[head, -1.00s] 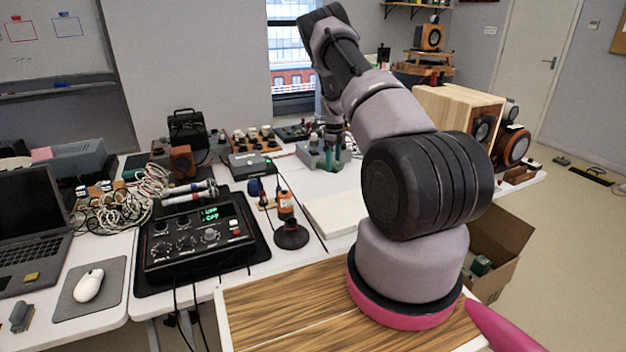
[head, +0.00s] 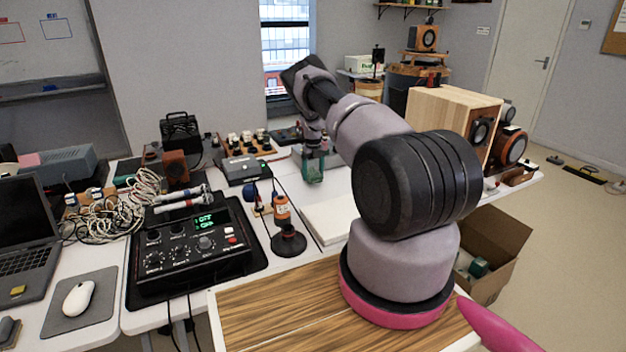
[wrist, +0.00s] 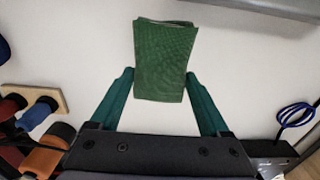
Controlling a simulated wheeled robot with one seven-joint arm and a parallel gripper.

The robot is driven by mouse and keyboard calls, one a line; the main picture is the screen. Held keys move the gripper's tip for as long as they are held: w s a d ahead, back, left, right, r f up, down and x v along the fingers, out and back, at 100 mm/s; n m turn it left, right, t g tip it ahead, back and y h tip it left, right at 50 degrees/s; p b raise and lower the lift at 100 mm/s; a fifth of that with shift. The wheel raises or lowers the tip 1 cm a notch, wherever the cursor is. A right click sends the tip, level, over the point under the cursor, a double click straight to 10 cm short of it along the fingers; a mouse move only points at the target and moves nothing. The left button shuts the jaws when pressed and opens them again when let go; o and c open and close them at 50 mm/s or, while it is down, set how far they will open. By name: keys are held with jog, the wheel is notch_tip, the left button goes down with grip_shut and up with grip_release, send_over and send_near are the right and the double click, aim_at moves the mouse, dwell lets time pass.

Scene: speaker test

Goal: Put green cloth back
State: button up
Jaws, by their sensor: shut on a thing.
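The green cloth (wrist: 166,60) is a folded, dark green rectangle in the wrist view. My gripper (wrist: 160,76) has its two teal fingers on either side of the cloth's lower part and is shut on it. The cloth's far part sticks out past the fingertips over the white tabletop. In the head view my gripper (head: 313,168) points down over the white table (head: 335,178), left of my arm. There the cloth is hard to tell apart from the teal fingers. Whether the cloth touches the table is not clear.
A grey box (head: 243,168) and a knobbed panel (head: 248,145) stand left of my gripper. A black control unit (head: 195,245) and an orange-and-black item (head: 284,212) are nearer. A wooden speaker (head: 450,118) stands right. A blue cable loop (wrist: 297,113) lies right in the wrist view.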

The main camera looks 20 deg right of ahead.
jog(key=shift+f, duration=1.3)
jog(key=shift+f, duration=0.15)
jog(key=o, duration=1.2)
jog(key=shift+c, duration=0.2)
